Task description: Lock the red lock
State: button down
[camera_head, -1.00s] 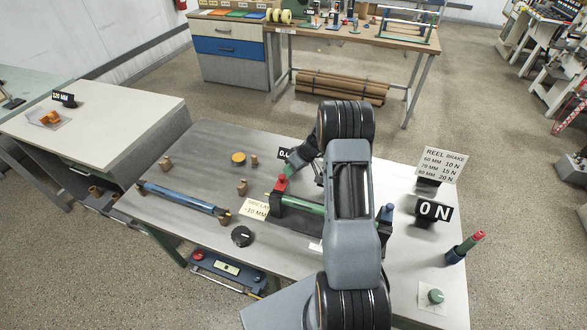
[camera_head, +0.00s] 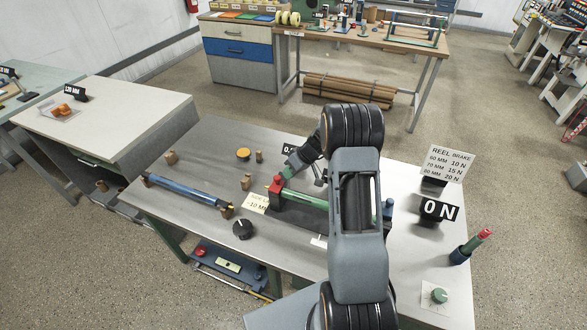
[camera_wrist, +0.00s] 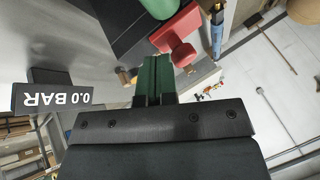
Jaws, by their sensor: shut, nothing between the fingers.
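The red lock (camera_head: 275,186) is a red block with a knob at the left end of the green roller (camera_head: 305,198). In the wrist view its red knob and stem (camera_wrist: 182,52) show just right of my fingertips. My gripper (camera_head: 287,172) is shut and empty, its green fingertips close above and beside the lock. In the wrist view the fingers (camera_wrist: 155,78) lie side by side with only a thin gap. I cannot tell whether they touch the lock. Part of the green roller is hidden behind my arm.
A blue roller (camera_head: 186,190) on wooden supports, an orange-topped piece (camera_head: 243,154) and a black knob (camera_head: 242,229) are to the left. A "0 N" sign (camera_head: 438,209) and a green dial (camera_head: 438,296) are to the right. A "0.0 BAR" sign (camera_wrist: 55,99) is near my gripper.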

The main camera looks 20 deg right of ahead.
jog(key=w+d+b+v, duration=0.1)
jog(key=b+v, duration=0.2)
jog(key=v, duration=0.8)
jog(key=shift+d, duration=0.4)
jog(key=shift+w, duration=0.1)
jog(key=s+a+f+m+g+h, duration=0.1)
jog(key=s+a+m+g+h, duration=0.15)
jog(key=s+m, duration=0.5)
jog(key=s+a+r+n+t+h, duration=0.1)
jog(key=s+a+r+t+h, duration=0.1)
jog(key=s+a+r, duration=0.2)
jog(key=s+a+r+n+t+h, duration=0.1)
jog(key=s+a+r+t+h, duration=0.1)
jog(key=s+a+r, duration=0.3)
jog(key=s+a, duration=0.3)
jog(key=s, duration=0.4)
jog(key=shift+a+r+n, duration=0.25)
jog(key=shift+a+n, duration=0.05)
jog(key=shift+n, duration=0.05)
